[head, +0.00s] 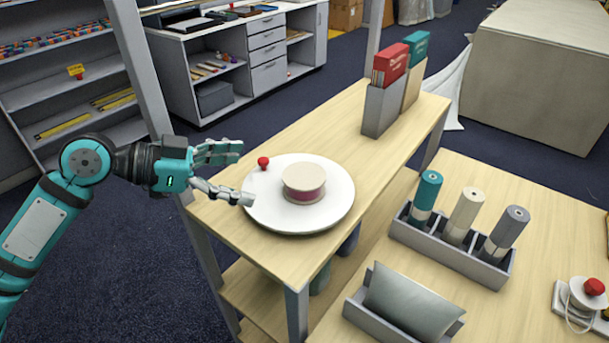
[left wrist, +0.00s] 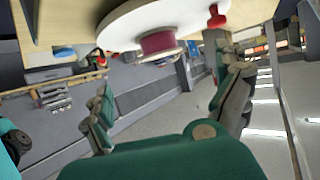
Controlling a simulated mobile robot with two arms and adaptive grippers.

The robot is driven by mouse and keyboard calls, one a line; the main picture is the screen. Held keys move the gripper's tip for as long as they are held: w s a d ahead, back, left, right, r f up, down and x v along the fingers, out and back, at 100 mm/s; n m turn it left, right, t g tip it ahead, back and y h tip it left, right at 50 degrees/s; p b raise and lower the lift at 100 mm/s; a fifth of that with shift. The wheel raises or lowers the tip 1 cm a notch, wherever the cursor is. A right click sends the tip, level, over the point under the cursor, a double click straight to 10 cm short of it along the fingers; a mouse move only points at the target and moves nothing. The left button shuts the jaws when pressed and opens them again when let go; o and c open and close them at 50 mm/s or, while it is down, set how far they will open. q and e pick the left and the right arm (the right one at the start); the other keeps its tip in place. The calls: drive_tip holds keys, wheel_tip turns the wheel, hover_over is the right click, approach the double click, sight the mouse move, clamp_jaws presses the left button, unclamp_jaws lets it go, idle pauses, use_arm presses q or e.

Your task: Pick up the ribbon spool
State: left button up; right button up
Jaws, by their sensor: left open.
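The ribbon spool (head: 303,182) is a short cream cylinder with a dark pink band. It stands upright on a round white plate (head: 325,218) on the wooden shelf top. In the left wrist view the spool (left wrist: 157,44) and the plate (left wrist: 120,22) appear upside down at the top. My left gripper (head: 240,172) is open and empty, at the left edge of the plate, with the spool to its right and apart from it. Its two fingers (left wrist: 165,95) also show in the left wrist view, spread wide. My right gripper is not in view.
A small red knob (head: 264,162) stands at the plate's left edge, close to my left fingers. Red and teal binders stand in holders (head: 385,105) behind. A grey tray (head: 450,252) with several rolls and a holder (head: 403,305) with a grey pouch are at the right.

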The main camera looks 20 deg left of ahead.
sight(293, 177)
use_arm(q)
drive_tip(key=p+x, duration=0.2)
drive_tip(key=x, duration=0.5)
drive_tip(key=shift+w+d, duration=0.1)
drive_tip(key=shift+w+d+p, duration=0.15)
drive_tip(key=shift+d+p, duration=0.05)
drive_tip(key=shift+p, duration=0.2)
drive_tip(key=x, duration=0.1)
drive_tip(key=p+x, duration=0.1)
drive_tip(key=x, duration=0.1)
drive_tip(key=p+x, duration=0.1)
drive_tip(key=shift+w+d+r, duration=0.15)
drive_tip(key=shift+d+r, duration=0.05)
drive_tip(key=shift+d, duration=0.05)
drive_tip(key=shift+w+d+f, duration=0.1)
drive_tip(key=shift+d+f, duration=0.05)
drive_tip(key=c, duration=1.2)
